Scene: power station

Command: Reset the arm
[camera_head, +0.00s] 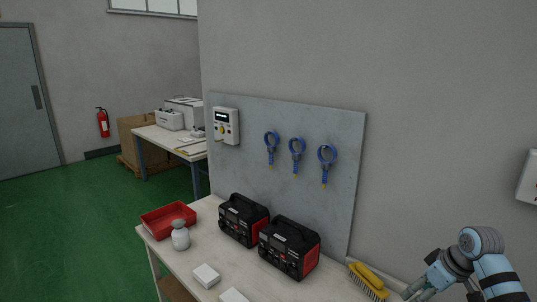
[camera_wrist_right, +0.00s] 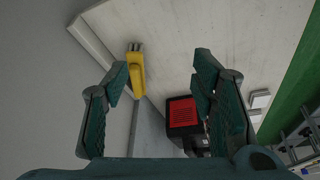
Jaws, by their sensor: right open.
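My right arm comes in at the lower right of the head view. Its gripper (camera_head: 412,290) is beside the yellow brush (camera_head: 368,279), to the brush's right in the picture. In the right wrist view the gripper (camera_wrist_right: 158,84) has its two fingers wide apart with nothing held between them. The yellow brush (camera_wrist_right: 136,74) shows beyond the fingers, nearer the left one, and lies on the table. I cannot tell whether the gripper touches anything. My left gripper is not in view.
Two black-and-red power units (camera_head: 243,219) (camera_head: 289,247) stand on the workbench (camera_head: 189,262). A red tray (camera_head: 168,220), a white bottle (camera_head: 180,236) and small white boxes (camera_head: 206,276) are to the left. Blue clamps (camera_head: 297,152) hang on a grey panel (camera_head: 342,190) behind.

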